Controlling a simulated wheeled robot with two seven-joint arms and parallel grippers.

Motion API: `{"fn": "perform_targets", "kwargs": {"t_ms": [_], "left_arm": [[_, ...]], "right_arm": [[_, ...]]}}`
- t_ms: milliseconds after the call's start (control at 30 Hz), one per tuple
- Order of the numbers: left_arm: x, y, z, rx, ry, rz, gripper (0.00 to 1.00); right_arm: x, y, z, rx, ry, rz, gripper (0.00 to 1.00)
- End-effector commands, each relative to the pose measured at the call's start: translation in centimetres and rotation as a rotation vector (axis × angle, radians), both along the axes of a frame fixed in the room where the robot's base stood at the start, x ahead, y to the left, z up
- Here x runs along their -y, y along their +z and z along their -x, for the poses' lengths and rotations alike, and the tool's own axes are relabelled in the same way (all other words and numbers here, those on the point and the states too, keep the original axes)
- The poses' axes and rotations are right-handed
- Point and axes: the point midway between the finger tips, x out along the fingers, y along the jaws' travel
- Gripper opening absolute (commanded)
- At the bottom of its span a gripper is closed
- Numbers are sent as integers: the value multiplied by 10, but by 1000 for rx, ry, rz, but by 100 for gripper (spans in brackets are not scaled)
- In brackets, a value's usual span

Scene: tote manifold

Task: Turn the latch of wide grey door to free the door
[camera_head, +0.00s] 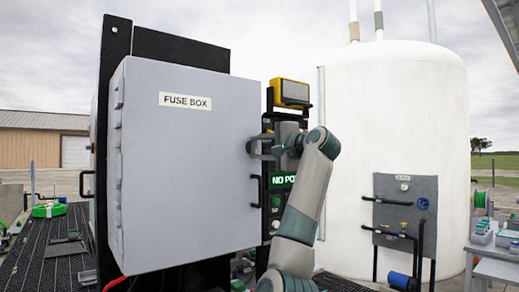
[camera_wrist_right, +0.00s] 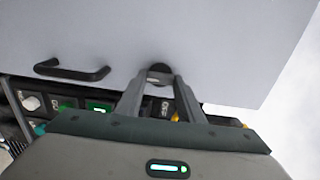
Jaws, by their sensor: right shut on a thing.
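The wide grey door (camera_head: 185,170) of the box labelled FUSE BOX stands flat to the front in the head view, and its hinges are on the left edge. My right gripper (camera_head: 256,145) is at the door's right edge. In the right wrist view the fingers of my right gripper (camera_wrist_right: 160,82) are shut on the dark round latch (camera_wrist_right: 159,70), which they partly hide. The black door handle (camera_wrist_right: 72,69) is left of the fingers there; in the head view the handle (camera_head: 257,190) is below the gripper. My left gripper is not in view.
Right behind the door edge stands a black panel with a yellow-framed display (camera_head: 291,93) and a green-lit sign (camera_head: 284,181). A large white tank (camera_head: 395,120) stands further right. A grey table (camera_head: 496,270) is at the right edge.

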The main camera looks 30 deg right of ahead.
Motion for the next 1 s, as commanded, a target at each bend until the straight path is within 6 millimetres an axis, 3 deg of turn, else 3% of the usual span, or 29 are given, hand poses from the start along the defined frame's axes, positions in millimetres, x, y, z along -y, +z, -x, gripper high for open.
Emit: {"fn": "perform_targets", "kwargs": {"t_ms": [533, 567, 633, 1000], "left_arm": [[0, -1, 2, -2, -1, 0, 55], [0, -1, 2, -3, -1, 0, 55], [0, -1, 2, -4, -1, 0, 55], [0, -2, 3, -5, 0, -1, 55]], "right_arm": [[0, -1, 0, -4, 0, -37, 12], [0, -1, 0, -4, 0, -37, 39], [0, -1, 0, -4, 0, -37, 53], [0, 0, 1, -3, 0, -35, 53]]}}
